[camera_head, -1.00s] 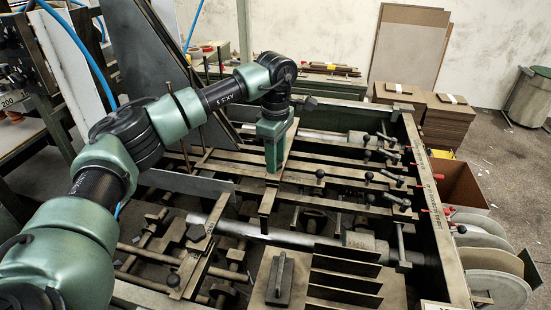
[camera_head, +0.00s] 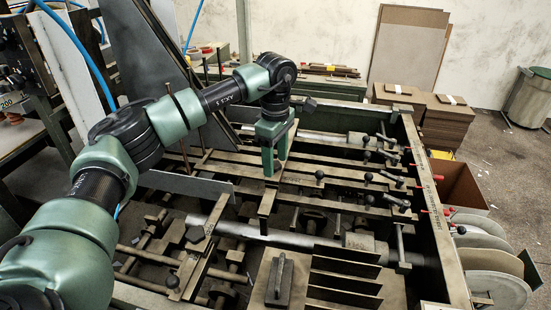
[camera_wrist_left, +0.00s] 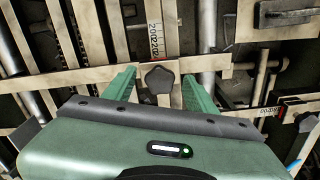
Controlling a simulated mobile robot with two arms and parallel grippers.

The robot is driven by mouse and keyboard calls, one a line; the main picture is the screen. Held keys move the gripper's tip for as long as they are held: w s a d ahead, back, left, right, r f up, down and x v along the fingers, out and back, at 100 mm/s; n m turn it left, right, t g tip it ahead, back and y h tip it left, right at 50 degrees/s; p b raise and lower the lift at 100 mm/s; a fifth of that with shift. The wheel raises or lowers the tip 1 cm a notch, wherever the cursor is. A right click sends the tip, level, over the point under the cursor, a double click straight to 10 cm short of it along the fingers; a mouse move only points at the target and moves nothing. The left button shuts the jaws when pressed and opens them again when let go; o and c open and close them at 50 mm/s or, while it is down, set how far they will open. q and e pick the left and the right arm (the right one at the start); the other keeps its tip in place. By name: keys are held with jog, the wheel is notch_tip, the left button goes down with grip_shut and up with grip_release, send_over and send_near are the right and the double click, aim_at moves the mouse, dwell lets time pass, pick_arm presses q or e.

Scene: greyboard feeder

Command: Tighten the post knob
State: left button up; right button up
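My left gripper (camera_head: 275,168) points down over the slotted bars of the feeder. Its two green fingers are apart. In the left wrist view my left gripper (camera_wrist_left: 159,92) has a dark star-shaped knob (camera_wrist_left: 158,78) between its fingers, with a gap on each side. That knob sits on a pale crossbar, just below a numbered scale strip (camera_wrist_left: 155,35). I cannot tell the height of the fingertips relative to it. The knob cannot be made out in the head view. My right gripper is not in view.
Several black ball-ended levers and clamps, such as one lever (camera_head: 320,174), stand right of my left gripper. A dark block with a handle (camera_head: 281,278) lies at the front. A long side rail (camera_head: 440,225) bounds the machine on the right. Cardboard stacks (camera_head: 446,122) stand behind.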

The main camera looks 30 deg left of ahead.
aim_at(276, 164)
pick_arm(q)
jog(key=shift+r, duration=0.1)
notch_tip(276, 164, up, 6)
jog(key=shift+r+b, duration=0.15)
jog(key=shift+b, duration=0.65)
jog(key=shift+r, duration=0.7)
